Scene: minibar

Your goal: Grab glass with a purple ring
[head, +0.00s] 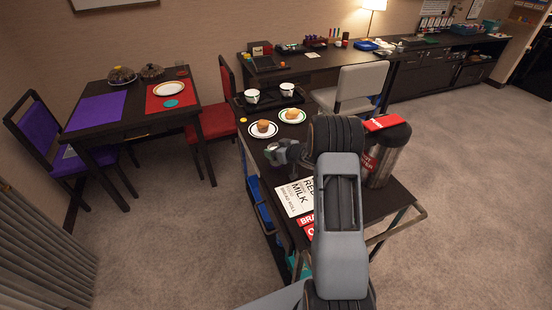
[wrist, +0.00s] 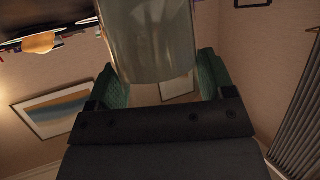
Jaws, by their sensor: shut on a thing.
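A clear glass (wrist: 152,45) fills the top middle of the wrist view, between the two green-padded fingers of my gripper (wrist: 163,85). The gripper is shut on it. The glass's upper part runs out of the frame, and I cannot make out a purple ring on it. In the head view my gripper (head: 280,153) is over the serving cart (head: 390,196), just in front of the plates. The glass cannot be told apart there.
Two plates with muffins (head: 263,128) (head: 291,115) and a black tray with two white cups (head: 252,96) stand beyond the gripper. A metal dispenser with a red lid (head: 386,150) is to the right. Printed signs (head: 294,197) lie nearer. A dining table (head: 135,115) stands at left.

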